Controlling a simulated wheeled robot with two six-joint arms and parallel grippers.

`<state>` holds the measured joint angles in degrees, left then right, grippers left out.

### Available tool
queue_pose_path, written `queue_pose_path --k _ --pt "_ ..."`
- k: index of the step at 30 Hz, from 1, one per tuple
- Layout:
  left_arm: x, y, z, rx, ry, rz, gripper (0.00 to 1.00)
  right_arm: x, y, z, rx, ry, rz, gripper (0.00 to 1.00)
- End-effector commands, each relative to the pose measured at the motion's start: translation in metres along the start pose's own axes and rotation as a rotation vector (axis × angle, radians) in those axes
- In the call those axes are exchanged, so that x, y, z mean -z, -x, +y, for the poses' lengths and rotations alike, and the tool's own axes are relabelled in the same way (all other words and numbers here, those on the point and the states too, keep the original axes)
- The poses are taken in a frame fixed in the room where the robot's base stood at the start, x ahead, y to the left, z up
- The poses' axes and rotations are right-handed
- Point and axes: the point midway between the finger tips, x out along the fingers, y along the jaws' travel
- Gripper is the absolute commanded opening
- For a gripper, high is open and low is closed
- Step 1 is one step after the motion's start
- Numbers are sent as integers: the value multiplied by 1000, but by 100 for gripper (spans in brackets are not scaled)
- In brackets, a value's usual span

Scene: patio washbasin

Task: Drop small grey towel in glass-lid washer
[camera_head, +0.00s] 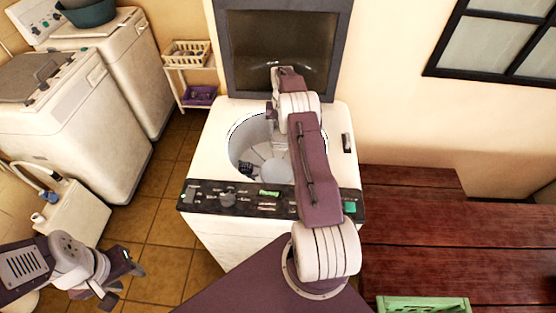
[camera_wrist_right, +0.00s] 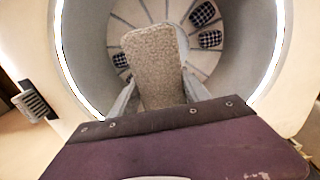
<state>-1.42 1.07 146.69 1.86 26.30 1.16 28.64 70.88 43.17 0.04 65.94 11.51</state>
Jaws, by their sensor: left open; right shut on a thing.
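The small grey towel (camera_wrist_right: 152,62) is a rough grey-beige strip between the fingers of my right gripper (camera_wrist_right: 158,88) in the right wrist view. It is held over the open drum (camera_wrist_right: 85,45) of the glass-lid washer (camera_head: 215,135). The glass lid (camera_head: 282,55) stands raised at the back. In the head view my right arm reaches across the washer and hides part of the opening; I cannot clearly make out the towel there. Dark checkered cloths (camera_wrist_right: 205,14) lie in the drum. My left gripper (camera_head: 122,282) is open and empty, over the floor at lower left.
Another washer (camera_head: 75,120) and one behind it (camera_head: 120,60), with a dark green basin (camera_head: 90,14), stand at left. A small rack (camera_head: 190,70) holds baskets. A dark red wooden table (camera_head: 430,235) with a green crate (camera_head: 425,305) is at right. Tiled floor is clear between.

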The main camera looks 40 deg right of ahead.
Motion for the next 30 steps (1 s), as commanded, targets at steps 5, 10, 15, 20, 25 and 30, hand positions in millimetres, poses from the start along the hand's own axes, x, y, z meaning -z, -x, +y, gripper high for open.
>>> queue_pose_path --k 5,10,15,20,25,30 --pt "-1 -10 0 0 0 0 42 0 -15 0 0 1 -1 13" --pt "-3 -26 0 0 0 0 42 0 -40 0 0 1 -1 13" --pt "-4 -35 -1 0 0 0 42 -1 -58 0 0 1 -1 13" --pt "-4 -35 -1 0 0 0 42 0 -60 0 0 1 0 13" --pt "-4 -34 -1 0 0 0 42 0 -59 0 0 1 0 71" --pt "-4 -34 -1 0 0 0 42 0 -59 0 0 1 0 80"
